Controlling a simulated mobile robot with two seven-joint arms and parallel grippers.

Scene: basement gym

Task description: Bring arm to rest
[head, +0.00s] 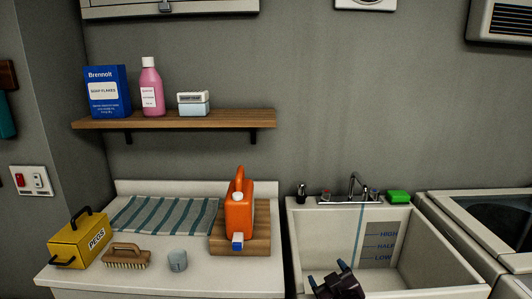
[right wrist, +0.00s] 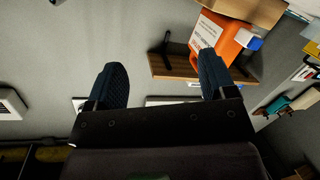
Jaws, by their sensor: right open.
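My right gripper (head: 328,273) shows at the bottom of the head view, in front of the white sink's (head: 450,277) lower left part. Its fingers are apart. In the right wrist view my right gripper (right wrist: 160,62) is open, with only grey wall and part of the background between its fingers. My left gripper is not in view. The jug also shows in the right wrist view (right wrist: 232,45), beyond the right finger.
On the white counter (head: 205,275) are a yellow pegs box (head: 70,245), a brush (head: 126,257), a grey cup (head: 177,260) and a striped cloth (head: 165,214). A wooden shelf (head: 190,119) holds several packages. A tap (head: 356,187) and green sponge (head: 398,196) sit behind the sink.

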